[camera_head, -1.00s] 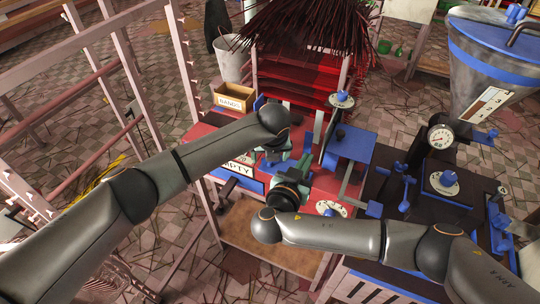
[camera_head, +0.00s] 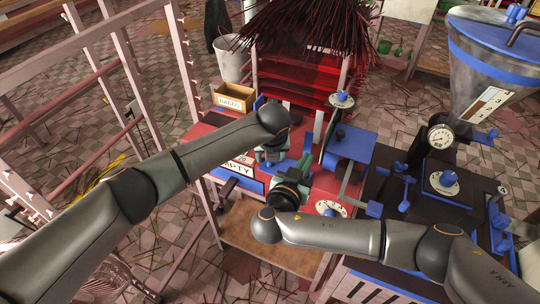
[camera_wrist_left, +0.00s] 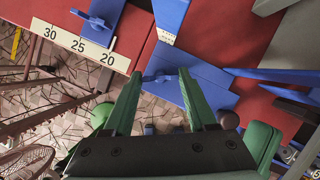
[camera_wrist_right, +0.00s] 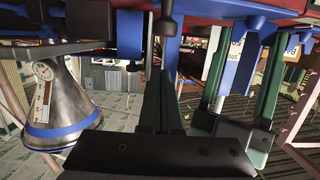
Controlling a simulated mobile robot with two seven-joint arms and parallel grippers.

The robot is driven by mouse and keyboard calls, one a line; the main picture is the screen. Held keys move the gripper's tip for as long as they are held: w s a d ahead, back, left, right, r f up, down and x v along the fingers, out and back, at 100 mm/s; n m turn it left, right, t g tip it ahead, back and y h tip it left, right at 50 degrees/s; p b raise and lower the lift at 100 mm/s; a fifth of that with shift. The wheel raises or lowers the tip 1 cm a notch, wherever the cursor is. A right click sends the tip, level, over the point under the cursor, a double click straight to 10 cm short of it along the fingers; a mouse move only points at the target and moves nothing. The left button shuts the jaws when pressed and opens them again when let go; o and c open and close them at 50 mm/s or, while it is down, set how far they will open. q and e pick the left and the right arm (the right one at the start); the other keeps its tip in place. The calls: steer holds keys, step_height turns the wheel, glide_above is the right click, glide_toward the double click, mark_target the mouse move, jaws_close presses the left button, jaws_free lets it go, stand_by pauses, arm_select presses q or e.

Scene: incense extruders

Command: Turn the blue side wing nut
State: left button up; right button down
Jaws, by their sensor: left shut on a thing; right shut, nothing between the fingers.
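The blue side wing nut (camera_wrist_left: 160,76) shows in the left wrist view between the two green fingertips of my left gripper (camera_wrist_left: 159,80). That gripper is shut on it. In the head view my left gripper (camera_head: 271,157) reaches over the red bench, and the wing nut is hard to make out there. My right gripper (camera_head: 302,166) is just in front of it and to the right, partly hidden by its own wrist. In the right wrist view my right gripper (camera_wrist_right: 160,75) has its green fingers together and empty, below blue and dark machine parts.
The red bench (camera_head: 322,180) carries a blue press part (camera_head: 350,145) close to the right. A scale strip (camera_wrist_left: 78,44) lies at left in the left wrist view. A cardboard box (camera_head: 234,98) stands behind. A grey hopper (camera_head: 485,70) and gauge (camera_head: 440,137) stand right.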

arm_select(q)
steer(key=m+h, duration=0.1)
steer(key=m, duration=0.3)
steer(key=shift+a+m+h, duration=0.1)
steer(key=shift+m+h, duration=0.2)
steer(key=shift+h, duration=0.1)
steer(key=o, duration=1.4)
steer(key=shift+c, duration=0.2)
steer(key=v, duration=1.2)
steer(key=shift+r, duration=0.15)
steer(key=v, duration=1.2)
arm_select(e)
steer(key=shift+s, duration=0.1)
